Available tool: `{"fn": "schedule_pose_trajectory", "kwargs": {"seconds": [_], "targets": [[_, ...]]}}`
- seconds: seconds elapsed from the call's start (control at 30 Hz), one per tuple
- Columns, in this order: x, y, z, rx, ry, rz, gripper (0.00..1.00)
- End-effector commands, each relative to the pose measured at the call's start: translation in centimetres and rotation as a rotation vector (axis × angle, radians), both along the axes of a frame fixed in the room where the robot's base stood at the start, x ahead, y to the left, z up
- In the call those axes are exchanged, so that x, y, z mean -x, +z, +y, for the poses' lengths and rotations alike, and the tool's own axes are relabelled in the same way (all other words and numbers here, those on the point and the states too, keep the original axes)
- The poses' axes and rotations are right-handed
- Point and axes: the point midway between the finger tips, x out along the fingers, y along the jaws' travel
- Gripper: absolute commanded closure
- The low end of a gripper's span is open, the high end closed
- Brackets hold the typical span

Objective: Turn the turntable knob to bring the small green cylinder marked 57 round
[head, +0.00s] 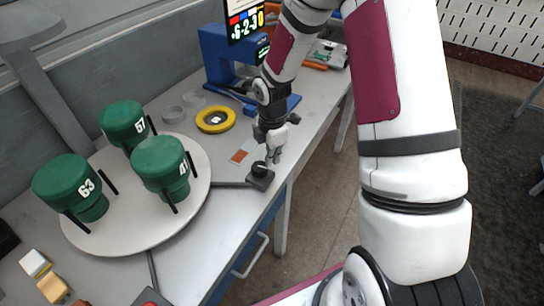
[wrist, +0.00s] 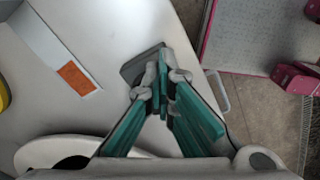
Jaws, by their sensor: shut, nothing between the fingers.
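The green cylinder marked 57 (head: 122,124) stands upright at the back of the round white turntable (head: 130,238). A green cylinder marked 63 (head: 70,188) stands at the front left of it, and one marked 41 (head: 162,167) at the right. The black turntable knob (head: 259,170) sits on a small dark base near the table's front edge. My gripper (head: 272,157) is shut and empty, pointing down right at the knob. In the wrist view its closed fingertips (wrist: 163,62) cover the knob; only the dark base (wrist: 139,66) shows. I cannot tell whether they touch the knob.
A blue machine (head: 222,62) with a display stands at the back. An orange patch (head: 239,156) lies beside my gripper. Small blocks (head: 52,288) lie at the front left.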

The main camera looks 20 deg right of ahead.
Motion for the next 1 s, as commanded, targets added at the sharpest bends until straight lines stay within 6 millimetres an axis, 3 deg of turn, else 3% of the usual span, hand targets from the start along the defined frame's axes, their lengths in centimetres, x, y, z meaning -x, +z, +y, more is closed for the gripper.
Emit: {"fn": "schedule_pose_trajectory", "kwargs": {"seconds": [0.03,1.0], "targets": [[0.23,-0.85,0.01,-0.004,-0.003,0.01,1.0],[-0.01,-0.94,0.88,-0.008,0.0,0.011,1.0]]}}
